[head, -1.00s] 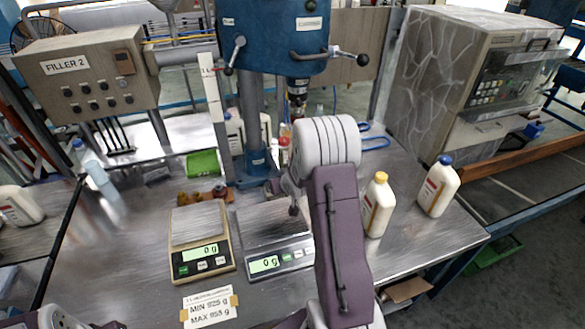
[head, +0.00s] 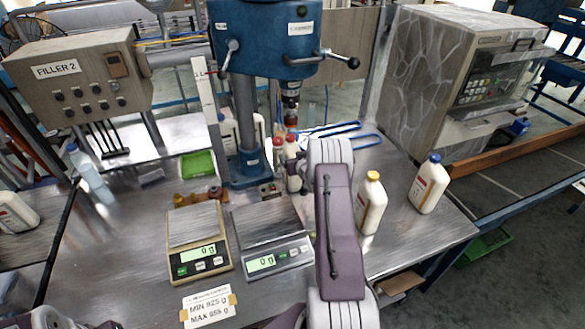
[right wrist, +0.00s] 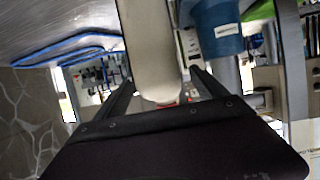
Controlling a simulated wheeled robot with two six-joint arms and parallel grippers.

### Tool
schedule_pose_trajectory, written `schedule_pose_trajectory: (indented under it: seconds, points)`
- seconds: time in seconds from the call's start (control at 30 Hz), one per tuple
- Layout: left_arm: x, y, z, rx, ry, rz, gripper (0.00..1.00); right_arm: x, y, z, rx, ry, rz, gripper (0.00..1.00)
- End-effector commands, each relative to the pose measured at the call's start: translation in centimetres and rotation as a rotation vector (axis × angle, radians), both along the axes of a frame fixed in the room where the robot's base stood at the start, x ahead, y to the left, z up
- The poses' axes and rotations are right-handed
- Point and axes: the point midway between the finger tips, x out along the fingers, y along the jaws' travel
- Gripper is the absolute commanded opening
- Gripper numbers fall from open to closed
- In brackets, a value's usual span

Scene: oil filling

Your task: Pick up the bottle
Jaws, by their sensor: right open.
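In the right wrist view, my right gripper (right wrist: 163,92) is open, with its two dark fingers spread. A white bottle (right wrist: 150,45) stands upside down in that view, between or just beyond the fingertips; I cannot tell if they touch it. In the head view, my white wrist hides most of the right gripper. A white bottle (head: 293,172) shows just left of that wrist, beside the blue filling column. A yellow-capped bottle (head: 370,205) and a blue-capped bottle (head: 429,186) stand upright right of my arm. My left gripper is out of view.
Two scales (head: 200,262) (head: 278,258) reading 0 g sit on the metal table. The blue filler machine (head: 262,40) rises behind. Blue rods (head: 345,132) lie at the back right. A green tray (head: 198,165) and a clear bottle (head: 90,173) are at left.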

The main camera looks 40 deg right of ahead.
Motion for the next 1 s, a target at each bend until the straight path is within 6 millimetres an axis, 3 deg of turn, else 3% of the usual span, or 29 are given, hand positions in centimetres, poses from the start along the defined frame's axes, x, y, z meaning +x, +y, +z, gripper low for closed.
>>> schedule_pose_trajectory:
  seconds: [0.2, 0.5, 0.8, 1.0]
  points:
    - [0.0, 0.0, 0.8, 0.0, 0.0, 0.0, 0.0, 2.5, -1.1, -1.3, 0.0, 0.001, 0.001, 0.82]
    - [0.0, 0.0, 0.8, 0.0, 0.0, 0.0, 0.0, 2.9, -1.3, -1.5, -0.001, 0.001, 0.0, 0.82]
    - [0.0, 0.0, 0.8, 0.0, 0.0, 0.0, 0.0, 2.9, -1.3, -1.5, -0.001, 0.001, 0.0, 0.0]
    - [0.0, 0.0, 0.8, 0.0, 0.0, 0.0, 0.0, 3.0, -1.3, -1.1, -0.004, -0.006, 0.001, 0.0]
